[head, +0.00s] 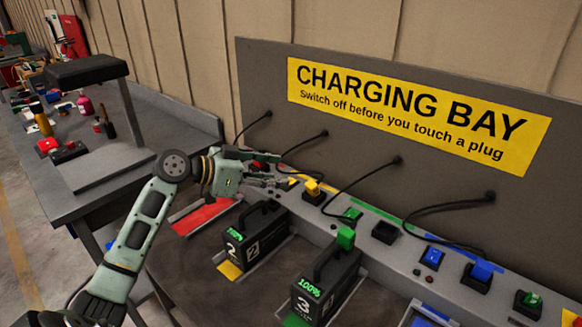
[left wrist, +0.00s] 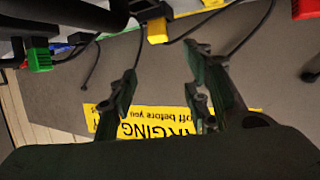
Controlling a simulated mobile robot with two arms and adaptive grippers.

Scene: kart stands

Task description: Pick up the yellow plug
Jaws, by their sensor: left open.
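The yellow plug (head: 312,187) stands upright on the grey ledge below the charging sign, at a dark socket, with a black cable running to the back panel. It also shows in the left wrist view as a yellow block (left wrist: 157,32), beyond the fingers. My left gripper (head: 278,171) is just left of the plug in the head view, with its fingers pointing right towards it. The fingers (left wrist: 163,65) are spread with nothing between them, and I see no contact with the plug. My right gripper is not in view.
Battery pack 2 (head: 252,240) and battery pack 3 (head: 325,288) stand before the ledge. A green plug (head: 346,237) is by pack 3, and a blue plug (head: 482,270) is farther right. Black cables hang from the panel (head: 262,75). A cluttered bench (head: 178,122) is left.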

